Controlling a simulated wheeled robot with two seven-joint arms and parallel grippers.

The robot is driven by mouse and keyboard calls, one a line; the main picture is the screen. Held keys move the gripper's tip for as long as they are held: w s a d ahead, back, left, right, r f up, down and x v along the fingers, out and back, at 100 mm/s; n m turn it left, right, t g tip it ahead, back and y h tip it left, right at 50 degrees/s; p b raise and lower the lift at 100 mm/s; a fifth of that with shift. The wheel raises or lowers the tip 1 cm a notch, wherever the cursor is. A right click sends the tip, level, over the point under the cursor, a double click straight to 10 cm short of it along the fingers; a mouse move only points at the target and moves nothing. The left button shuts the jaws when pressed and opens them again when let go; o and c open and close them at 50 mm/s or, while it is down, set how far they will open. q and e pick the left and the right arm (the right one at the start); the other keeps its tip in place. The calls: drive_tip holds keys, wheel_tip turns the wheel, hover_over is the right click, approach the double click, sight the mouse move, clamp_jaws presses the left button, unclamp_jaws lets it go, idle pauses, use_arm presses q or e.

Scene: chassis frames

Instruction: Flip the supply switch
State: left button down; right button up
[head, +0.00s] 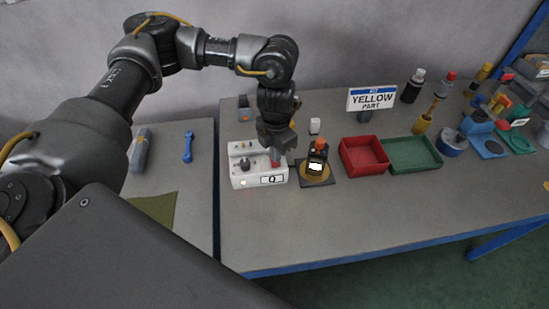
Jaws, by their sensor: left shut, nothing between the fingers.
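A white supply switch box (238,178) stands on the grey table near its left end. It has a dark knob on the left of its top, a small orange light at the front left, and a label that seems to read 0. My left gripper (268,158) comes down from above over the right half of the box, shut and empty. A red part (277,160) shows beside the fingertips; I cannot tell whether they touch it. The gripper hides part of the box's top. My right gripper is out of view.
Right of the box, a dark plate (320,180) carries an orange-and-black device. The front tabletop is clear.

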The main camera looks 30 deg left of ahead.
use_arm(q)
drive_tip(key=shift+f+b, duration=0.8)
drive_tip(key=shift+f, duration=0.2)
idle(0.4)
drive_tip(key=shift+r, duration=0.15)
drive_tip(key=shift+r+p, duration=0.9)
drive_tip(key=shift+p, duration=0.15)
wheel_tip(320, 180, up, 5)
drive_tip(key=p, duration=0.4)
drive_tip(key=shift+f, duration=0.1)
